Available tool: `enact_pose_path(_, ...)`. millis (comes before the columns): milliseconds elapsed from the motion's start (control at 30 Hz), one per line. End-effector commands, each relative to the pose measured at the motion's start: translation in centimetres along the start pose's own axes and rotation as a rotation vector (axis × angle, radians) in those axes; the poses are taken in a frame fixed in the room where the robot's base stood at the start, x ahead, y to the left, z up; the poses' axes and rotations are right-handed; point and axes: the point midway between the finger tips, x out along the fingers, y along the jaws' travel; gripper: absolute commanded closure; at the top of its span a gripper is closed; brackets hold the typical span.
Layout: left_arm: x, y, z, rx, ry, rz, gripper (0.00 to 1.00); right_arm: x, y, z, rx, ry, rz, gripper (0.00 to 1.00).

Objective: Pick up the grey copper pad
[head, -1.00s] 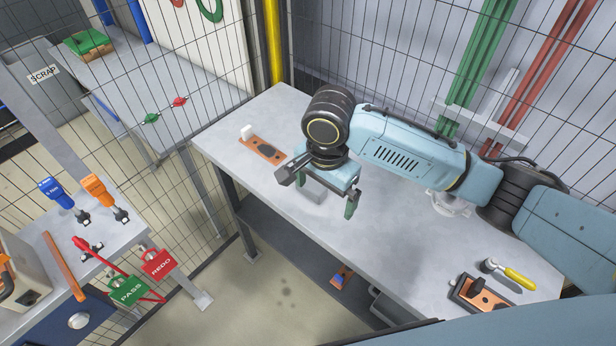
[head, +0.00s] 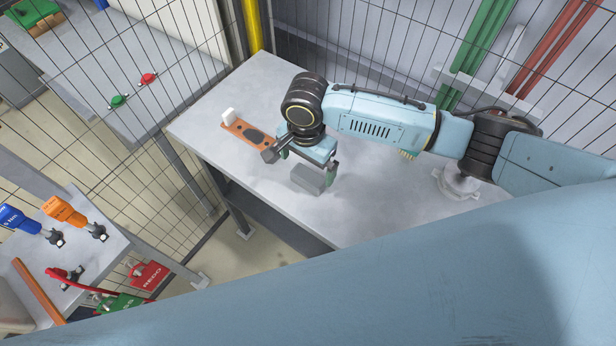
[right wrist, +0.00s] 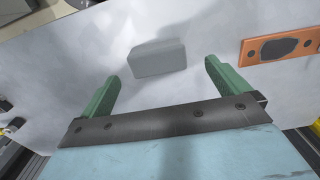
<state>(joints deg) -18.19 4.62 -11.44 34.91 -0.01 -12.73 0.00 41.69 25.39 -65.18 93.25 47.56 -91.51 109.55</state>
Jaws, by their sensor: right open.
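The grey pad (head: 308,178), a plain grey block, lies on the grey table in the head view, partly behind the right gripper's far-right finger. My right gripper (head: 306,166) is open and empty above it, with its green fingers apart. In the right wrist view the pad (right wrist: 158,58) shows whole, beyond and between the fingertips (right wrist: 161,72). No finger clearly touches it. My left gripper is not in view.
The wire fence (head: 390,75) stands behind the table. A large blue part of my body covers the lower right of the head view.

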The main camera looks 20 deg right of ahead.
Motion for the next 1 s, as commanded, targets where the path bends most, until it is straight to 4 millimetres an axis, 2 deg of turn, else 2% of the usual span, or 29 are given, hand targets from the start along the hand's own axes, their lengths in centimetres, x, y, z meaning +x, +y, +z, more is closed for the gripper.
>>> enact_pose_path(100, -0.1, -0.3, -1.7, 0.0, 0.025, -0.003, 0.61, 1.1, 0.2, 0.0, 0.0, 0.001, 0.004, 0.0)
enact_pose_path(233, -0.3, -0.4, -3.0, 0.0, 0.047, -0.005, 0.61, 3.1, 0.4, -0.2, 0.0, 0.001, 0.004, 0.0)
enact_pose_path(400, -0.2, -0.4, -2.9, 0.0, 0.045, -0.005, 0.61, 5.0, 0.3, -0.1, -0.001, 0.0, 0.001, 0.0)
enact_pose_path(667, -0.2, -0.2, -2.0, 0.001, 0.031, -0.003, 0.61, 5.3, 0.3, -0.1, -0.001, 0.0, 0.0, 0.0)
enact_pose_path(1000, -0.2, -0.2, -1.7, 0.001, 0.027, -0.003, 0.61, 5.2, 0.3, -0.1, -0.001, 0.0, 0.0, 0.43)
